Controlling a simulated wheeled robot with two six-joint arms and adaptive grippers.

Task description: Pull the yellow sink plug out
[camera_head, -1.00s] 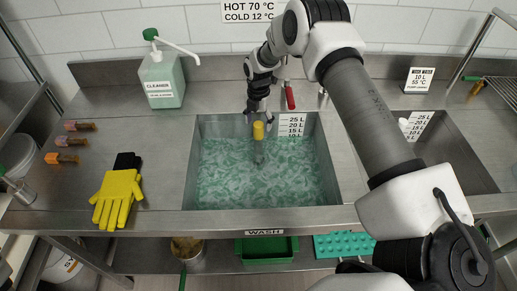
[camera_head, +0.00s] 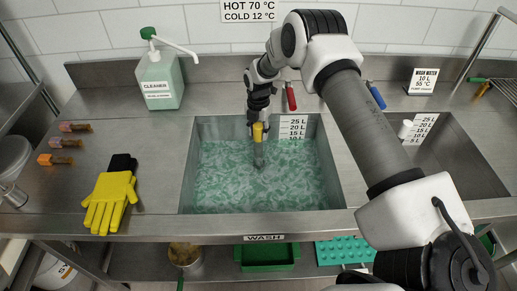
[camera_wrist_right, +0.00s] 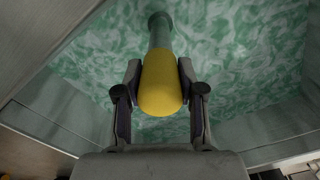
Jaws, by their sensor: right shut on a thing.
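The yellow sink plug (camera_head: 257,134) stands upright in the wash sink (camera_head: 340,190). Its yellow top is above the green, foamy water (camera_head: 230,175), and its grey stem goes down into the water, so its lower end is hidden. My right gripper (camera_head: 258,119) comes down on the yellow top from above and is shut on it. In the right wrist view, the fingers of the right gripper (camera_wrist_right: 160,76) lie on both sides of the yellow plug top (camera_wrist_right: 161,92). My left gripper is not in view.
Red (camera_head: 291,97) and blue (camera_head: 376,95) handles stand behind the sinks. A cleaner bottle (camera_head: 160,80) stands back left, yellow gloves (camera_head: 110,202) lie left of the wash sink, and a second sink (camera_head: 455,150) is on the right. The sink walls surround the plug.

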